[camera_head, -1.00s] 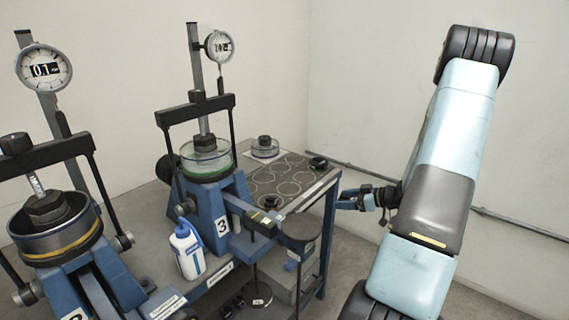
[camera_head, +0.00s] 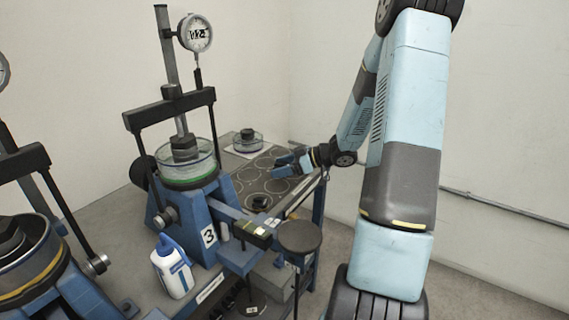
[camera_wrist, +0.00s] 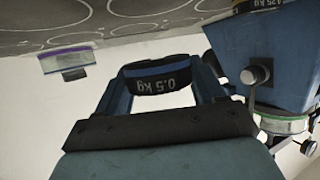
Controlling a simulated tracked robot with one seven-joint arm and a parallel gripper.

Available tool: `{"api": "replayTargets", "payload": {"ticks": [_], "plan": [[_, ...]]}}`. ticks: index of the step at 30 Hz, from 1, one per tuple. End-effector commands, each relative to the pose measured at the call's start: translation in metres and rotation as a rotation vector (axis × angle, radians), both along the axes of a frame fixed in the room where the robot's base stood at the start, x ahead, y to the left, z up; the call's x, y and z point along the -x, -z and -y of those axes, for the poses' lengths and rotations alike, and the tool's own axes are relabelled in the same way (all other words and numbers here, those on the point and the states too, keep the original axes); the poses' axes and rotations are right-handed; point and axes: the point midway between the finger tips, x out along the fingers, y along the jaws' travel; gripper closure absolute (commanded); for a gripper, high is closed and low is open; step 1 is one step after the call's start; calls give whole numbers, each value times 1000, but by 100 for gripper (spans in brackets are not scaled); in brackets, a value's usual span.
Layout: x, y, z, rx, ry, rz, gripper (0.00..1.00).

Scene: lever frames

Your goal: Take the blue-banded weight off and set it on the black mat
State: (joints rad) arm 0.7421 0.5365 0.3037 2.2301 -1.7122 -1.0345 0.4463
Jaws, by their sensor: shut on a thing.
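My gripper (camera_head: 285,165) is over the far right part of the black mat (camera_head: 252,187), which has pale circles drawn on it. In the wrist view my gripper (camera_wrist: 165,76) is shut on a dark weight (camera_wrist: 163,84) marked 0.5 kg, held between its two blue fingers. In the head view the fingers mostly hide the held weight. Mat circles also show at the top of the wrist view, apart from the weight. Another small black weight (camera_head: 261,202) stands near the mat's front edge.
The blue frame marked 3 (camera_head: 208,236), its dial (camera_head: 195,33) and lever stand left of the mat. A clear dish (camera_head: 248,146) stands behind the mat. A white bottle (camera_head: 171,271) and a round dark-topped post (camera_head: 299,236) stand in front.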

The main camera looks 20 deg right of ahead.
Motion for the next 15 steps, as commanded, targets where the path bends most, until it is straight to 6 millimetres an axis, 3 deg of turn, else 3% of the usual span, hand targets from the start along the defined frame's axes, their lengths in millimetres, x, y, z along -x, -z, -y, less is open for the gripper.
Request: {"api": "replayTargets", "payload": {"ticks": [15], "plan": [[0, 37, -3, -1, -4, 1, 72]]}}
